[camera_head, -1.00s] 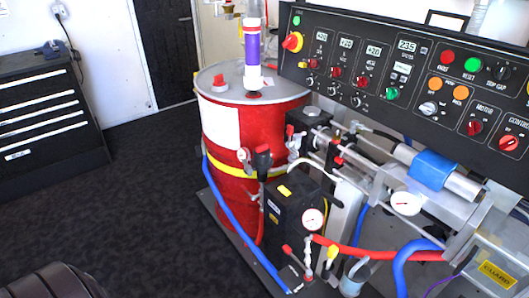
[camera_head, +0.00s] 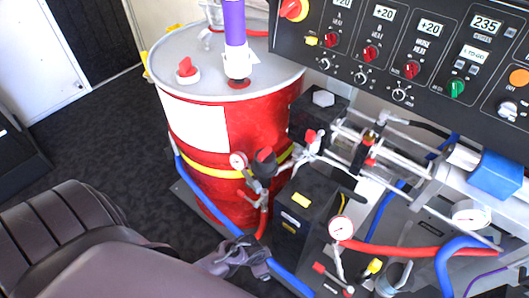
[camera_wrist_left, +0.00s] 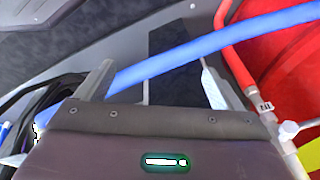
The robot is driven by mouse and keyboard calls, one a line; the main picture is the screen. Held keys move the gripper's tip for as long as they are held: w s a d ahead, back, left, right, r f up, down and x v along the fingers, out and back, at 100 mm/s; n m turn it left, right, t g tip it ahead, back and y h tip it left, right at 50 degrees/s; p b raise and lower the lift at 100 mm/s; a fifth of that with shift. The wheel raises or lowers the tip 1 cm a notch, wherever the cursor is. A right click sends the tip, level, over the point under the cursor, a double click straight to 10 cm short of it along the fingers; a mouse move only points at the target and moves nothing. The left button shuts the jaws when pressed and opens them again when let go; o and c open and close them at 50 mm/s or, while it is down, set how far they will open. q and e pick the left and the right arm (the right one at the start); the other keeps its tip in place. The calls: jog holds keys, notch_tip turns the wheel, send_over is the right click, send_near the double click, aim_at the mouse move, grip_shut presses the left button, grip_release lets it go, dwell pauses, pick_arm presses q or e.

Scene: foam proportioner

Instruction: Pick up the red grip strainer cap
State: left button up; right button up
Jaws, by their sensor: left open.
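A dark cap with a red top (camera_head: 264,156) sits on the pipe fittings in front of the red drum, in the head view. It looks like the red grip strainer cap, but I cannot be sure. My left gripper (camera_head: 236,250) is low in front of the drum, below and left of that cap and apart from it. In the left wrist view my left gripper (camera_wrist_left: 158,85) is open and empty, with its two fingers wide apart. The cap does not clearly show there. My right gripper is not in view.
The red drum (camera_head: 233,185) stands behind my left gripper. A blue hose (camera_head: 205,207) runs down past the gripper; it also crosses the left wrist view (camera_wrist_left: 180,62). A black block (camera_head: 305,215) and a pressure gauge (camera_head: 341,229) stand to the right. Dark floor lies left.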

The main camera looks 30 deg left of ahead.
pick_arm(q)
jog(key=w+d+r+m+p, duration=0.1)
jog(key=w+r+m, duration=0.35)
jog(key=r, duration=1.15)
jog(key=m+t+y+p, duration=0.1)
jog(key=m+t+y, duration=0.3)
jog(key=m, duration=1.3)
send_near(266, 156)
notch_tip(266, 156, down, 4)
jog(key=w+g, duration=0.1)
jog(key=w, duration=0.1)
jog(key=shift+y, duration=0.4)
jog(key=x, duration=0.2)
jog(key=b+x, duration=0.1)
jog(key=x, duration=0.2)
jog(key=a+x, duration=0.1)
jog(key=x, duration=0.2)
jog(key=shift+w+r+b, duration=0.2)
jog(key=shift+r+b, duration=0.2)
jog(key=shift+d, duration=0.1)
jog(key=shift+c, duration=0.6)
jog(key=c, duration=1)
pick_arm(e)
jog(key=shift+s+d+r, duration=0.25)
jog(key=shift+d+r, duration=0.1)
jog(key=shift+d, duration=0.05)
pick_arm(q)
jog(key=shift+r, duration=0.1)
